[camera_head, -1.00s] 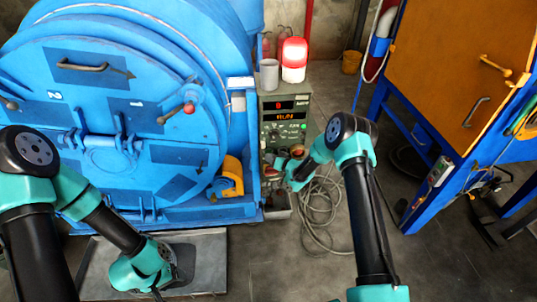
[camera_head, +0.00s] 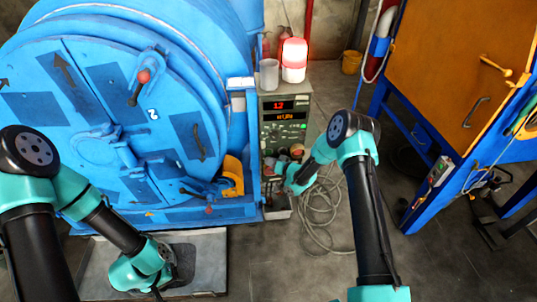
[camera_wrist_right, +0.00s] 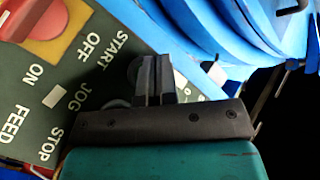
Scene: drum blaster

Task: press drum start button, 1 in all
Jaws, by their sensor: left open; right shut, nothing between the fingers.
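The green control panel (camera_head: 283,133) stands right of the blue drum (camera_head: 110,120). The right wrist view shows its lower face (camera_wrist_right: 70,75) with START, JOG, STOP, OFF, ON and FEED labels. My right gripper (camera_wrist_right: 153,68) is shut and empty, its fingers at the panel beside the START label. In the head view the right gripper (camera_head: 275,172) is at the panel's lower part. My left gripper (camera_head: 183,262) is open low over the metal plate, fingers mostly hidden.
The red knob (camera_wrist_right: 40,18) is near the gripper. Cables (camera_head: 322,215) lie on the floor. An orange and blue cabinet (camera_head: 455,75) stands at right.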

